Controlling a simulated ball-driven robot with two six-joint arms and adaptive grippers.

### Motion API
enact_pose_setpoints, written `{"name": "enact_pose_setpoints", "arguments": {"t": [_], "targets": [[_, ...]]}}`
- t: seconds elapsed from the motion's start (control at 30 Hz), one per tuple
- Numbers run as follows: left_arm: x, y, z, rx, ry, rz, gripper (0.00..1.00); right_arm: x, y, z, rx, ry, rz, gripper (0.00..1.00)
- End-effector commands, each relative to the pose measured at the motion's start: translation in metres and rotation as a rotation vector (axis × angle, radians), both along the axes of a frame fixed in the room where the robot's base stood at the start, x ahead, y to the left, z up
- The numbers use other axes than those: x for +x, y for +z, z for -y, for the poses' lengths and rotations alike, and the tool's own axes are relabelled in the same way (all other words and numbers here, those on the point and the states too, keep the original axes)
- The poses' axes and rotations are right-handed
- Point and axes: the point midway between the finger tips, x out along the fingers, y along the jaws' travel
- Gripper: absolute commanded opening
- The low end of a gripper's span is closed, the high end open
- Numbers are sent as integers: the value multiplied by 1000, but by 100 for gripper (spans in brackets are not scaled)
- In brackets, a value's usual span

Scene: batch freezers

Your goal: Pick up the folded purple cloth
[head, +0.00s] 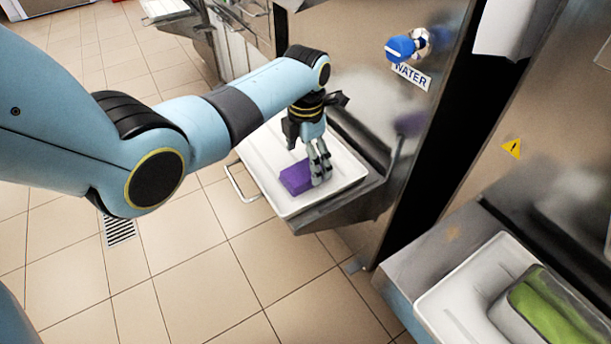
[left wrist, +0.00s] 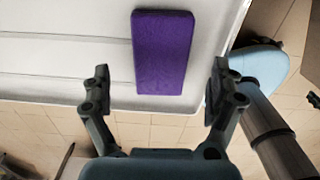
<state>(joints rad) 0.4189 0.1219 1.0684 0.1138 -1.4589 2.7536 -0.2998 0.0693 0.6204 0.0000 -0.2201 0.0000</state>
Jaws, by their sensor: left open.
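The folded purple cloth (head: 296,178) lies flat on a white tray (head: 290,207) on a metal shelf in the head view. In the left wrist view the cloth (left wrist: 163,52) is an upright rectangle on the tray (left wrist: 70,50), its lower end near the tray's edge. My left gripper (head: 321,176) reaches down over the tray beside the cloth. In the left wrist view my left gripper (left wrist: 160,85) is open, with one finger on each side of the cloth's lower end and gaps between. Whether the fingertips are at cloth height is unclear. My right gripper is not in view.
A blue knob (head: 400,48) with a WATER label (head: 411,76) is on the metal machine front behind the tray. A second white tray (head: 455,300) with a clear container of green contents (head: 550,315) is at the lower right. Tiled floor (head: 190,285) lies open in front.

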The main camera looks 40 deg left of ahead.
Motion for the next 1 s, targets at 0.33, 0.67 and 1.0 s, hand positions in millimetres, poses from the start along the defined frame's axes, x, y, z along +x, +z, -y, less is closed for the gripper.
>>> {"name": "enact_pose_setpoints", "arguments": {"t": [0.33, 0.67, 1.0], "targets": [[-3, -40, 1, 0, -1, -2, 92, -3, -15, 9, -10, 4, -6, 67], [-2, -38, 0, 0, -1, -1, 70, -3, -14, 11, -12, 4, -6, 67], [-2, -38, 0, 0, -1, -1, 32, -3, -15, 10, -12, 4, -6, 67]]}}
